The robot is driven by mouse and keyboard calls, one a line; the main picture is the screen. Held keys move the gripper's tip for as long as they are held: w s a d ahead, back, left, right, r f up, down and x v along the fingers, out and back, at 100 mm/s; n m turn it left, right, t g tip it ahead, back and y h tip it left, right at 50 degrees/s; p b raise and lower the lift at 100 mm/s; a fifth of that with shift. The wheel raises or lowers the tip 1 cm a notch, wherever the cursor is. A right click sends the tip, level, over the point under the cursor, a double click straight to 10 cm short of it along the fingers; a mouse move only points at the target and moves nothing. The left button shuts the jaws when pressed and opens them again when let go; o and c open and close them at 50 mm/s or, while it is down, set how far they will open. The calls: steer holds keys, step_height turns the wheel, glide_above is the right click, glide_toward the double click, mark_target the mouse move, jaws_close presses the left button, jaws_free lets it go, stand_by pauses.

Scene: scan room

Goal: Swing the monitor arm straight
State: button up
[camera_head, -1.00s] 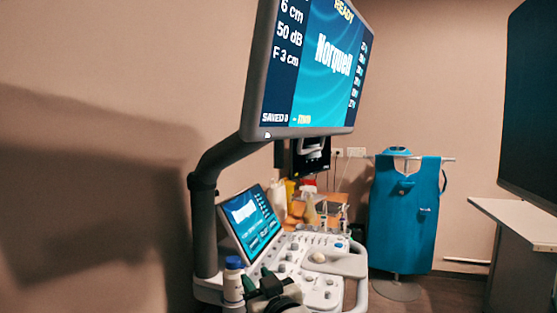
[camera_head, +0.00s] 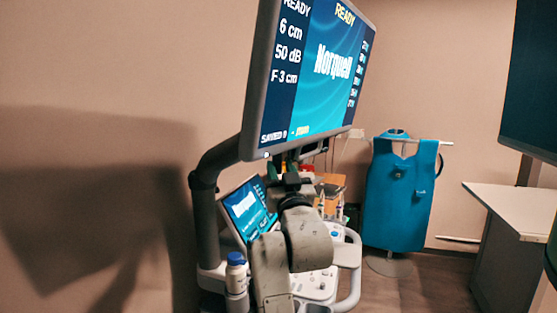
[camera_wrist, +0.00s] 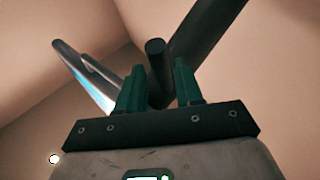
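The monitor (camera_head: 310,75) hangs at the top of the head view, its lit screen turned to the right. The dark grey monitor arm (camera_head: 207,215) rises at the left and bends toward the monitor's lower left edge. My gripper (camera_head: 291,162) is just below the monitor's lower edge, partly hidden by my arm. In the wrist view my gripper (camera_wrist: 159,66) has its green fingers apart. A dark round post (camera_wrist: 156,75) shows between and beyond them; I cannot tell whether they touch it. A dark bar (camera_wrist: 207,30), seemingly the monitor arm, slants to the upper right. The monitor (camera_wrist: 82,75) shows edge-on at left.
The ultrasound console (camera_head: 320,285) with its small tilted screen (camera_head: 248,210) stands below. A blue-capped bottle (camera_head: 236,275) is at its left. A blue apron on a stand (camera_head: 395,205) and a white-topped table (camera_head: 515,207) are at right. The wall is close at left.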

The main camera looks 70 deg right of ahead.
steer(key=shift+x, duration=1.15)
steer(key=shift+c, duration=0.4)
jaws_close()
